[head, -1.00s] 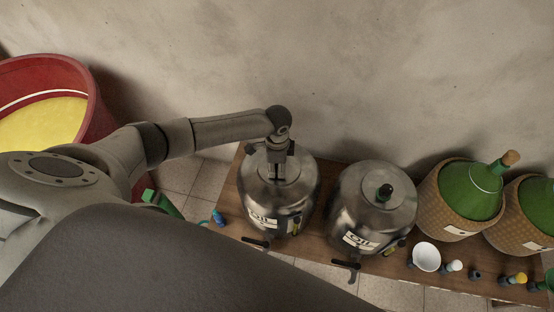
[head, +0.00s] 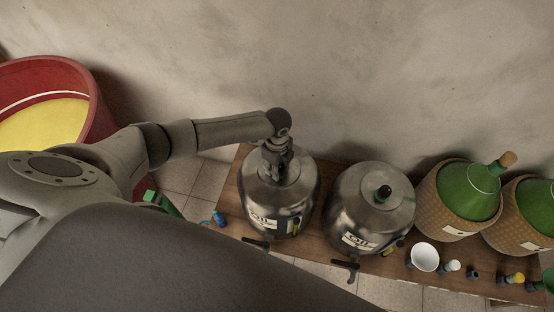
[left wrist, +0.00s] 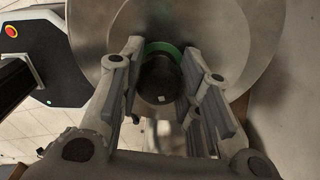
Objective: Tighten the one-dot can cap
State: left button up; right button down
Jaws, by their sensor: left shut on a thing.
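The left steel oil can (head: 260,208) stands upright on the wooden bench, below my left gripper (head: 279,176). In the left wrist view its dark cap (left wrist: 158,82) bears one small white mark and has a green ring (left wrist: 163,48) around it. My left gripper (left wrist: 163,80) points down at the can's top and is shut on this cap, one finger on each side. In the head view the gripper hides the cap. My right gripper is in neither view.
A second steel oil can (head: 364,220) with a dark cap (head: 383,193) stands to the right. Green wicker-covered demijohns (head: 446,208) stand further right. A white bowl (head: 425,256) and small stoppers lie along the bench's front. A red tub (head: 90,84) is at left.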

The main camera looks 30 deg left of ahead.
pick_arm(q)
jog(key=shift+w+r, duration=0.15)
jog(key=shift+w, duration=0.05)
jog(key=o, duration=1)
jog(key=shift+s, duration=0.15)
notch_tip(320, 180, up, 12)
jog(key=shift+f, duration=0.1)
